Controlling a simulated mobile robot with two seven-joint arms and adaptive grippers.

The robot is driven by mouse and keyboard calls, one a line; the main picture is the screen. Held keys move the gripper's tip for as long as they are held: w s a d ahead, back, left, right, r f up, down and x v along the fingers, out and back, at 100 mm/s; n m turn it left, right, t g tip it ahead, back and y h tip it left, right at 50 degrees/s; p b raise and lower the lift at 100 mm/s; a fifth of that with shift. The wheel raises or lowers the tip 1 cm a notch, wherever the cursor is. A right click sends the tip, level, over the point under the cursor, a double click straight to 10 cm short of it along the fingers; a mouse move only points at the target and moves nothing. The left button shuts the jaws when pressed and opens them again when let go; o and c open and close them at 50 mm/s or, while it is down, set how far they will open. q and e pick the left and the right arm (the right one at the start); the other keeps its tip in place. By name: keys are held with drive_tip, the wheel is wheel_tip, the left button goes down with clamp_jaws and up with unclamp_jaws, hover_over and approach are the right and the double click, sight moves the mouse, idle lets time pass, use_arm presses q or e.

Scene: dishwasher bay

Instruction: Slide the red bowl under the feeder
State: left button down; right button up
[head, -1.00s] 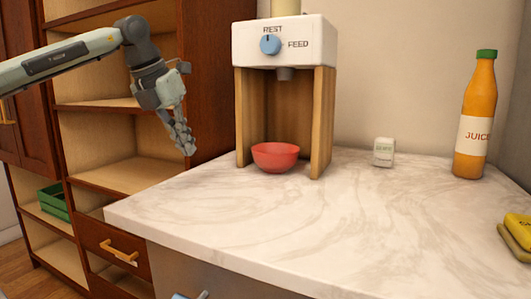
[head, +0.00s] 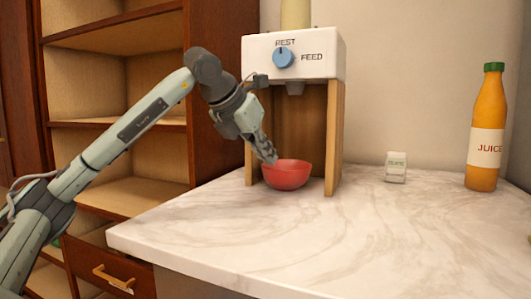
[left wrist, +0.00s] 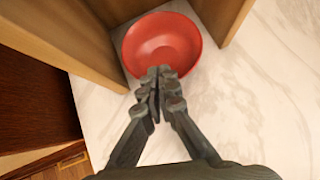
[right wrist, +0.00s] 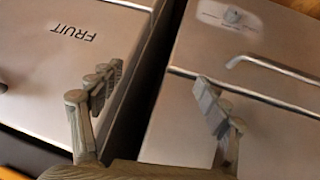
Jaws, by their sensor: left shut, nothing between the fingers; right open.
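The red bowl (head: 288,175) stands upright on the marble counter at the front opening of the feeder (head: 292,57), between its wooden side panels and below the nozzle. The feeder's blue knob points up toward REST. My left gripper (head: 272,158) is shut and empty at the bowl's left rim; I cannot tell whether it touches. In the left wrist view the bowl (left wrist: 162,48) lies just beyond the closed fingertips (left wrist: 154,75), which overlap its near edge. My right gripper (right wrist: 155,90) is open and empty in the right wrist view, above metal fronts.
A juice bottle (head: 486,130) and a small white box (head: 396,167) stand on the counter (head: 380,235) to the right. The counter's front is clear. Wooden shelves (head: 120,150) stand at left. A FRUIT-marked metal panel (right wrist: 75,50) lies below my right gripper.

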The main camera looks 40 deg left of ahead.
sight(296, 163)
use_arm(q)
drive_tip(key=x, duration=0.6)
drive_tip(key=w, duration=0.3)
drive_tip(key=shift+w+f, duration=0.15)
drive_tip(key=shift+w, duration=0.1)
drive_tip(key=shift+w+p, duration=0.3)
drive_tip(key=shift+w, duration=0.15)
use_arm(e)
drive_tip(key=shift+s+d+f+g+h, duration=0.15)
drive_tip(key=shift+s+d+f+g, duration=0.15)
drive_tip(key=shift+s+d, duration=0.25)
drive_tip(key=shift+s+d+f+g+h, duration=0.2)
drive_tip(key=shift+s+d+g, duration=0.15)
drive_tip(key=shift+s, duration=0.25)
use_arm(q)
drive_tip(key=shift+w, duration=0.15)
drive_tip(key=w+p, duration=0.2)
drive_tip(key=w, duration=0.1)
drive_tip(key=shift+w, duration=0.25)
use_arm(e)
drive_tip(key=s+d+f+g, duration=0.2)
drive_tip(key=s+d+f, duration=0.1)
drive_tip(key=s+f, duration=0.1)
drive_tip(key=shift+s+d+f+m+g+h, duration=0.15)
drive_tip(key=shift+s+d+m+g+h, duration=0.1)
drive_tip(key=shift+s+m+g+h, duration=0.15)
use_arm(q)
drive_tip(key=shift+f, duration=0.1)
